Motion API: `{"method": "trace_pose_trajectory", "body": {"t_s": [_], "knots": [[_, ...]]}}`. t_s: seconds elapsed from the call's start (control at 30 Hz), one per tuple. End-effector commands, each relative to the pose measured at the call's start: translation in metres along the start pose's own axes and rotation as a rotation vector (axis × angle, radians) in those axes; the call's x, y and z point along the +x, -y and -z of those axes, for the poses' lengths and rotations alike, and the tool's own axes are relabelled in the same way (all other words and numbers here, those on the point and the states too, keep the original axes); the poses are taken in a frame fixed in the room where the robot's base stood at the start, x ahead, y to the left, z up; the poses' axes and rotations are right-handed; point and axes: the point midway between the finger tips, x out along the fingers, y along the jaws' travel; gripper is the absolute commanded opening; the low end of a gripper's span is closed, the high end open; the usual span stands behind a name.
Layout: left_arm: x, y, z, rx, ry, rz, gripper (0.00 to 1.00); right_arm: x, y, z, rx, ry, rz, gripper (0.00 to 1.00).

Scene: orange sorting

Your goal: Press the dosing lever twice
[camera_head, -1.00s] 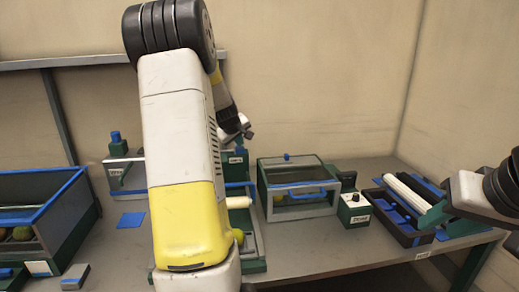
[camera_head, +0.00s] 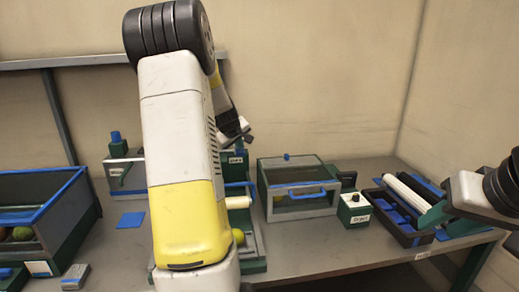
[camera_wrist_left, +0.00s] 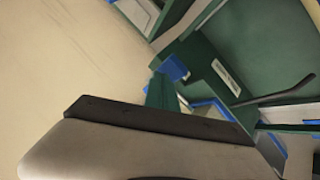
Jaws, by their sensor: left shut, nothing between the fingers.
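My left arm crosses the middle of the head view, and its gripper (camera_head: 229,124) reaches behind it, small and partly hidden. It is shut and empty, above a green labelled station (camera_head: 236,159) that the arm largely covers. A thin dark bar, which looks like the dosing lever (camera_head: 239,137), slants close by the fingertips; I cannot tell whether they touch. In the left wrist view a grey rod (camera_wrist_left: 278,96) beside a green housing (camera_wrist_left: 205,68) looks like the same lever. The gripper's pale, dark-edged body (camera_wrist_left: 150,135) fills the lower part there.
A glass-fronted crate (camera_head: 62,197) with fruit stands at left. A blue pad (camera_head: 131,220) lies flat. The front table is mostly clear.

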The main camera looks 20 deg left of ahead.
Motion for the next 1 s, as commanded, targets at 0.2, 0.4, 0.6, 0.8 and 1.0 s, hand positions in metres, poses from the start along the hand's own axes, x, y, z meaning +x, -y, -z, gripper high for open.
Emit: {"method": "trace_pose_trajectory", "body": {"t_s": [0.2, 0.4, 0.6, 0.8, 1.0], "knots": [[0.0023, 0.0018, -0.0021, 0.0, 0.002, 0.001, 0.0, 0.0, 0.0, 0.0, 0.0, 0.0, 0.0, 0.36], [0.004, 0.0033, -0.0032, 0.0, 0.002, 0.001, 0.0, 0.0, 0.0, 0.0, 0.0, 0.0, 0.0, 0.36], [0.0057, 0.0045, -0.0044, 0.0, 0.001, 0.001, 0.0, 0.0, 0.0, 0.0, 0.0, 0.0, 0.0, 0.36], [0.0073, 0.0056, -0.006, -0.001, 0.002, 0.001, 0.0, 0.0, 0.0, 0.0, 0.0, 0.0, 0.0, 0.36], [0.0089, 0.0069, -0.0076, -0.001, 0.003, 0.001, 0.0, 0.0, 0.0, 0.0, 0.0, 0.0, 0.0, 0.36]]}}
